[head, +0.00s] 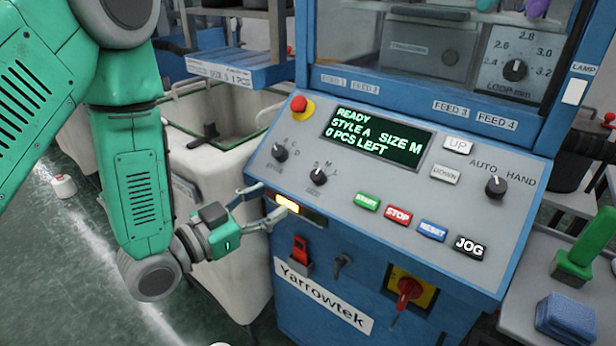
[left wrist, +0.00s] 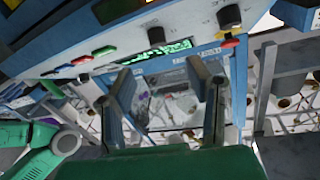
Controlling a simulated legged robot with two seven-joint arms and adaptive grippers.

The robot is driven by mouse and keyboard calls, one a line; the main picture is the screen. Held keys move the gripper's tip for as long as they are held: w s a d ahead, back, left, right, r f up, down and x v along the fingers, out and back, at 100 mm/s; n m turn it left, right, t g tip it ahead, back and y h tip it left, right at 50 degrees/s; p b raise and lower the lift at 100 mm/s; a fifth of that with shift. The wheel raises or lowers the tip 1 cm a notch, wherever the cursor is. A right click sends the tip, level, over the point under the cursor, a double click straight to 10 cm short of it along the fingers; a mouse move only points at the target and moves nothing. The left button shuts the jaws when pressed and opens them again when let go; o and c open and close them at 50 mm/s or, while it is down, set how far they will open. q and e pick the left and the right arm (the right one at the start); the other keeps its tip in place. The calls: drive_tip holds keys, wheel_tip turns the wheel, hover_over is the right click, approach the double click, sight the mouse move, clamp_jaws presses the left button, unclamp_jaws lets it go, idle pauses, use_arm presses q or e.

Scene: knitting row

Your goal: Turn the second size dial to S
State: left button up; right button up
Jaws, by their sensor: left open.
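The dial marked S, M, L (head: 318,176) is a black knob on the sloped control panel (head: 345,185), second from the left. Its exact pointer mark is too small to read surely, but the display (head: 375,137) reads SIZE M. Another black dial (head: 280,152) sits up and left of it. My left gripper (head: 274,200) is open and empty at the panel's lower left edge, below and left of the S-M-L dial and apart from it. In the left wrist view a black knob (left wrist: 155,33) shows beyond the open fingers (left wrist: 160,75). My right gripper is not in view.
A red emergency button (head: 298,104) stands at the panel's upper left. START, STOP, RESET and JOG buttons (head: 398,214) run along the front, right of the dial. A lit yellow indicator (head: 287,203) lies close to my fingers. A red switch (head: 300,248) is below the panel.

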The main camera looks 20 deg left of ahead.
sight(312, 181)
use_arm(q)
drive_tip(key=x, duration=1)
drive_tip(key=shift+s+d, duration=0.1)
drive_tip(key=shift+d, duration=0.2)
drive_tip(key=shift+w+a, duration=0.2)
drive_tip(key=shift+w, duration=0.25)
drive_tip(key=shift+d, duration=0.45)
clamp_jaws()
